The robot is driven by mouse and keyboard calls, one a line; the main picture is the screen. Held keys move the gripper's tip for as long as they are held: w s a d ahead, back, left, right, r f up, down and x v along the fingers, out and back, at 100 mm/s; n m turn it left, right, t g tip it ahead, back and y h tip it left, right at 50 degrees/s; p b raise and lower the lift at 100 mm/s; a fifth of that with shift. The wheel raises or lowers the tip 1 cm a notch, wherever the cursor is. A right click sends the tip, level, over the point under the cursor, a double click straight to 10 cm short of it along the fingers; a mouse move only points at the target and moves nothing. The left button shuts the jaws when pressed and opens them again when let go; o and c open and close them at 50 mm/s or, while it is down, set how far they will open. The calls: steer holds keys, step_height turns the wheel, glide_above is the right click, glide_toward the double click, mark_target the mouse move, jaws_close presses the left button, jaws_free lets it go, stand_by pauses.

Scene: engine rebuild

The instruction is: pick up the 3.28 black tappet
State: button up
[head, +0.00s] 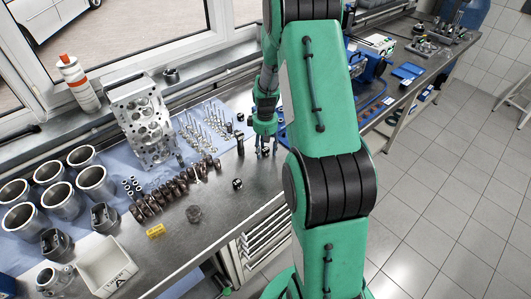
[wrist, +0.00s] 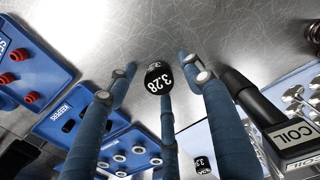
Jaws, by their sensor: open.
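The 3.28 black tappet (wrist: 157,80) stands near the middle of the wrist view, its round dark top marked "3.28" in white. My gripper (wrist: 154,70) is open, with its blue-grey fingers spread around the tappet and a gap to the tips on both sides. A third finger lies below the tappet in the picture. In the head view my gripper (head: 264,142) points down over the metal bench, right of the blue cloth. The tappet cannot be made out clearly there among the fingers.
A blue tray marked "KEEPERS" (wrist: 62,108) and a blue tray with red parts (wrist: 28,62) lie left in the wrist view. A box marked "COIL" (wrist: 296,132) is at the right. Another dark numbered piece (wrist: 203,164) is at the bottom. Bare metal lies above.

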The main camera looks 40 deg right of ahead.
mark_target(265, 149)
stand_by(0.5)
steer(key=c, duration=1.2)
steer(key=shift+c, duration=0.2)
steer(key=shift+r, duration=0.2)
steer(key=shift+r, duration=0.5)
step_height(265, 149, up, 2)
steer(key=shift+r+p, duration=0.15)
steer(key=shift+p, duration=0.2)
steer(key=s+a, duration=0.2)
steer(key=s, duration=0.2)
steer(key=s+a+r, duration=0.1)
steer(key=s+a, duration=0.2)
steer(key=s, duration=0.2)
steer(key=s+a+p, duration=0.1)
steer(key=s+a, duration=0.2)
steer(key=s, duration=0.2)
steer(key=shift+r, duration=0.2)
